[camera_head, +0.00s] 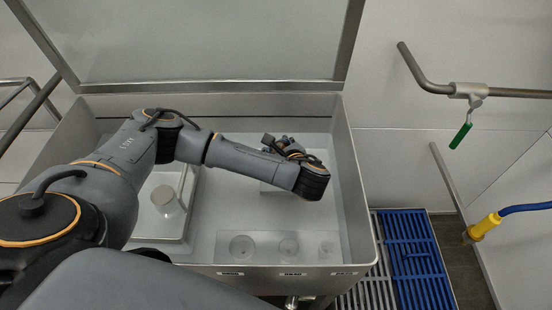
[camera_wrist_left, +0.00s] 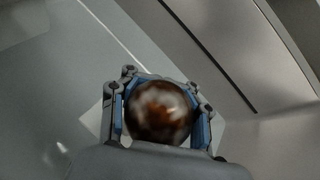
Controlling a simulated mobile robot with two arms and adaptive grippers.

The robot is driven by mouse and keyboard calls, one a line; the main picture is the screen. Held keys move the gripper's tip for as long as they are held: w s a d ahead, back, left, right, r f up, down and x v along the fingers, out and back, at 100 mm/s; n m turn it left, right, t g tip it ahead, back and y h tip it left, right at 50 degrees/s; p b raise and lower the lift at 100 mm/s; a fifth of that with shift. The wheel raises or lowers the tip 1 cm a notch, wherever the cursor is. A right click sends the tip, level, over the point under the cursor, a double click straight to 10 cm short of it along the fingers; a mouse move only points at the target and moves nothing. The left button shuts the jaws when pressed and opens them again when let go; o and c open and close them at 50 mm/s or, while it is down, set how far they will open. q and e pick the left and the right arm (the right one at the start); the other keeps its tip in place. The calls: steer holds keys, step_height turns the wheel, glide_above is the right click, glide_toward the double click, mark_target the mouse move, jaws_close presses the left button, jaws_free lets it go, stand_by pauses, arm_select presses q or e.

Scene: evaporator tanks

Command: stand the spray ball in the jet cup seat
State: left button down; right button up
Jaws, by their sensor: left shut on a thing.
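The spray ball (camera_wrist_left: 160,112) is a round, shiny, brown-stained ball in the left wrist view. My left gripper (camera_wrist_left: 160,105) is shut on it, with one blue-padded finger on each side. In the head view my left gripper (camera_head: 283,146) is mostly hidden behind my wrist, over the far part of the sink, and the ball cannot be made out there. Round seats stand in a row at the sink's front: a larger one (camera_head: 242,247), a middle one (camera_head: 289,247) and a small one (camera_head: 327,248). Their labels are too small to read, so I cannot tell which is the jet cup seat.
The seats are inside a steel sink (camera_head: 362,215) with raised walls. A pale tray (camera_head: 150,240) with a whitish cup-like thing (camera_head: 164,197) is at its left. A pale block (camera_head: 272,187) lies under my forearm. A blue grate (camera_head: 412,255) lies outside, right.

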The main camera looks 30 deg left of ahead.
arm_select(q)
steer(key=w+f, duration=0.1)
steer(key=w+a+f, duration=0.1)
steer(key=f, duration=0.1)
steer(key=shift+w+a+f, duration=0.15)
steer(key=shift+w, duration=0.1)
steer(key=shift+f, duration=1.5)
arm_select(e)
steer(key=shift+s+f, duration=0.15)
steer(key=shift+s, duration=0.25)
arm_select(q)
steer(key=shift+f, duration=0.1)
steer(key=c, duration=0.7)
jaws_free()
steer(key=shift+o, duration=0.3)
